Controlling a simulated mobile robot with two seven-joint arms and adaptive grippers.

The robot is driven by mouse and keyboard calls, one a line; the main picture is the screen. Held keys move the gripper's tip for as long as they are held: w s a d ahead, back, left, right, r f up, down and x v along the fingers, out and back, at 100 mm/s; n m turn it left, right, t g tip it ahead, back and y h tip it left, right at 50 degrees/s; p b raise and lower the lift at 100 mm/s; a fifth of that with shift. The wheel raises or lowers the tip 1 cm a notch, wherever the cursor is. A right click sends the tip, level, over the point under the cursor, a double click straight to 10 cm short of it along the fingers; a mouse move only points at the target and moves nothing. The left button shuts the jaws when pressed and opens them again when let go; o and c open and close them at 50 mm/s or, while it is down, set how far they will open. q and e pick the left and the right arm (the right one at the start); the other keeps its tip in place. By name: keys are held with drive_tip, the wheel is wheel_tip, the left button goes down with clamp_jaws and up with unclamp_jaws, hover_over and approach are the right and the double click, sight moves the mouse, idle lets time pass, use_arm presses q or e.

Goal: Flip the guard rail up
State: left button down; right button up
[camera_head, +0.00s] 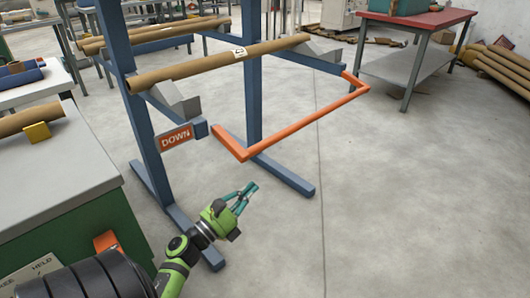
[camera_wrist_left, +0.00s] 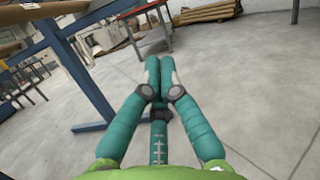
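The guard rail (camera_head: 310,122) is an orange U-shaped bar on the front of a blue rack (camera_head: 143,118). It sticks out low toward the right, roughly level, below the cardboard tube on the rack. An orange sign (camera_head: 176,138) on the rack beside it reads DOWN. My left gripper (camera_head: 251,188) is below and in front of the rail's near left corner, apart from it. Its teal fingers are together and empty in the left wrist view (camera_wrist_left: 160,60). The rail cannot be made out in the wrist view. My right gripper is not in view.
A cardboard tube (camera_head: 210,65) lies across the rack. A green cabinet (camera_head: 80,228) with a grey top, an orange part (camera_head: 106,242) and a label partly reading HELD stands at left. A red-topped table (camera_head: 418,15) is behind. The floor at right is clear.

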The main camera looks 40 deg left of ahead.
use_arm(q)
drive_tip(key=w+r+p, duration=0.2)
drive_tip(key=w+r, duration=0.4)
drive_tip(key=w, duration=0.3)
drive_tip(key=shift+w+r, duration=0.15)
drive_tip(key=shift+w, duration=0.05)
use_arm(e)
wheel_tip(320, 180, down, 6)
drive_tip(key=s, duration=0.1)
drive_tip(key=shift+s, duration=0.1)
